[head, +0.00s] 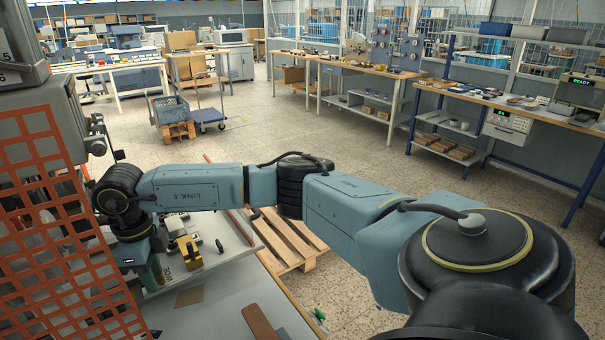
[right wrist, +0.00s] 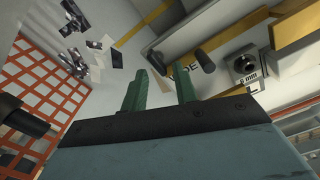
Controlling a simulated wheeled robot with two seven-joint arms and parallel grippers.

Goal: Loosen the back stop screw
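My right gripper (head: 152,274) reaches down over the press bed beside the orange guard in the head view. In the right wrist view its two green fingers (right wrist: 160,72) stand apart with a clear gap and nothing gripped between them. A dark cylindrical knob (right wrist: 203,60), possibly the back stop screw, stands just right of the right finger. I cannot tell whether they touch. A small dark knob (head: 219,246) also shows in the head view, right of a yellow block (head: 190,251). My left gripper is not in view.
An orange mesh guard (head: 48,215) stands close on the left; it also shows in the wrist view (right wrist: 48,95). A grey block marked 6 mm (right wrist: 248,66) sits right of the fingers. Loose dark and white pieces (right wrist: 98,50) lie at upper left. A wooden pallet (head: 288,243) is on the floor.

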